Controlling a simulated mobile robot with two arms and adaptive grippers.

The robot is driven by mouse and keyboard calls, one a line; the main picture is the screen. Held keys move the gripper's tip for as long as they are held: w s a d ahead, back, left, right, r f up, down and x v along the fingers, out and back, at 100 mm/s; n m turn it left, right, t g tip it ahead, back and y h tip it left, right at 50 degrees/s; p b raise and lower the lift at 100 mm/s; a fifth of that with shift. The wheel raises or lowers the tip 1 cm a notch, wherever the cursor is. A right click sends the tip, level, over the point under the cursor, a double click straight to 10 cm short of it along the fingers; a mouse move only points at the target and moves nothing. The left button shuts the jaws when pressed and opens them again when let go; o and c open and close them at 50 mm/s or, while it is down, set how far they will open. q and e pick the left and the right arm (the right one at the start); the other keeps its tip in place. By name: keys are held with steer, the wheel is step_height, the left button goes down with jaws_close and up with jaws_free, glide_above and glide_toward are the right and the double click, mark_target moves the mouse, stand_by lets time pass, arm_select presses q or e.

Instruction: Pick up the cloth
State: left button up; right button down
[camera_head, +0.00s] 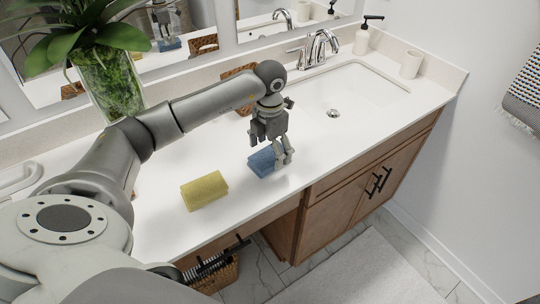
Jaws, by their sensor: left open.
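A folded blue cloth (260,163) lies on the white counter, near its front edge and left of the sink. A folded yellow cloth (204,190) lies on the counter to the left of the blue one. My left gripper (283,158) points down at the blue cloth, with its fingers open. The fingers cover the right part of the blue cloth; I cannot tell whether they touch it. My right gripper is not in view.
A plant in a glass vase (111,88) stands at the back left, behind my left arm. The sink (350,90) with its faucet (320,48), a soap bottle (362,38) and a cup (411,64) are to the right. The counter between the yellow cloth and front edge is clear.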

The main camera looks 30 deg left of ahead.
arm_select(q)
steer(key=shift+s+a+f, duration=0.1)
steer(key=shift+f, duration=1)
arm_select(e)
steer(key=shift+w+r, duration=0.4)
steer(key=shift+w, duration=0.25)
arm_select(q)
steer(key=c, duration=1.1)
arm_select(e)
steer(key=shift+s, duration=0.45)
